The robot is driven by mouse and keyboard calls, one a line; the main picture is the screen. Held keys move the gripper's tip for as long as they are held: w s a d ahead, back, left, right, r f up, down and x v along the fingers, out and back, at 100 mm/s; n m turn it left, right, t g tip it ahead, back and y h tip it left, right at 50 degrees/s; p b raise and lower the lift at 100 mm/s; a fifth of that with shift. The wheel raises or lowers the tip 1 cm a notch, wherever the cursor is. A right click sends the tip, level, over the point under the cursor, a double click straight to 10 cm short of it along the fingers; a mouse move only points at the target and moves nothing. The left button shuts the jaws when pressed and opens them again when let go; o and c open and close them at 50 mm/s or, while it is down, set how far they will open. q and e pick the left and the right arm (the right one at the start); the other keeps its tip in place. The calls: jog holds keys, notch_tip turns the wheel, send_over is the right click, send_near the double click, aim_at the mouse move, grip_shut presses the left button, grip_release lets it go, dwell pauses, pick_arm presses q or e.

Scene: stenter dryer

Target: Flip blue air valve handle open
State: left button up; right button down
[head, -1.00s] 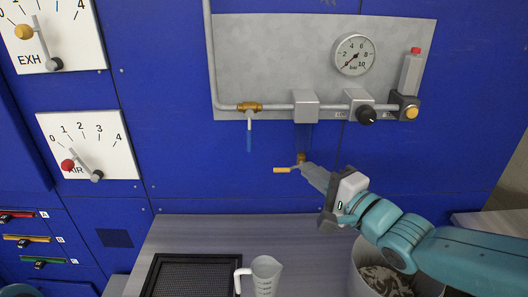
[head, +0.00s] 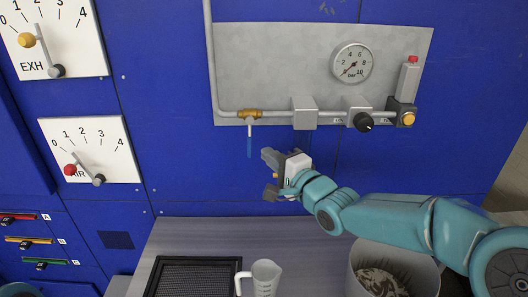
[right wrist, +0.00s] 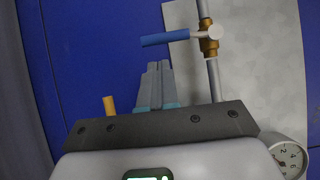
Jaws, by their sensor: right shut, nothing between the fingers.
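The blue air valve handle (head: 249,146) hangs straight down from a brass valve (head: 249,114) on the grey pipe at the panel's lower left. In the right wrist view the blue handle (right wrist: 165,40) lies across the picture, joined to the brass valve (right wrist: 208,44) by a pale stem. My right gripper (head: 268,156) is shut and empty, just right of and near the handle's lower end; a gap shows between fingertips (right wrist: 158,66) and handle in the wrist view. My left gripper is not in view.
A pressure gauge (head: 351,62), black knob (head: 363,122) and grey block (head: 304,112) sit right of the valve. A jug (head: 265,275), black tray (head: 195,260) and bin (head: 408,258) stand below.

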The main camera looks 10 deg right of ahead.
jog(key=shift+w+a, duration=0.25)
jog(key=shift+a, duration=0.55)
jog(key=shift+a, duration=0.1)
jog(key=w+a+r+m+t+h+b, duration=0.1)
jog(key=a+m+t+h+b, duration=0.3)
jog(key=m+b, duration=0.7)
jog(key=w+a+r+m+t+h+b, duration=0.1)
jog(key=a+r+m+t+h+b, duration=0.2)
jog(key=a+m+h+b, duration=0.3)
jog(key=shift+r+m+t+b, duration=0.2)
jog(key=shift+m+t+b, duration=0.2)
jog(key=shift+m+b, duration=3.1)
jog(key=shift+n+b, duration=0.55)
jog(key=shift+n, duration=0.05)
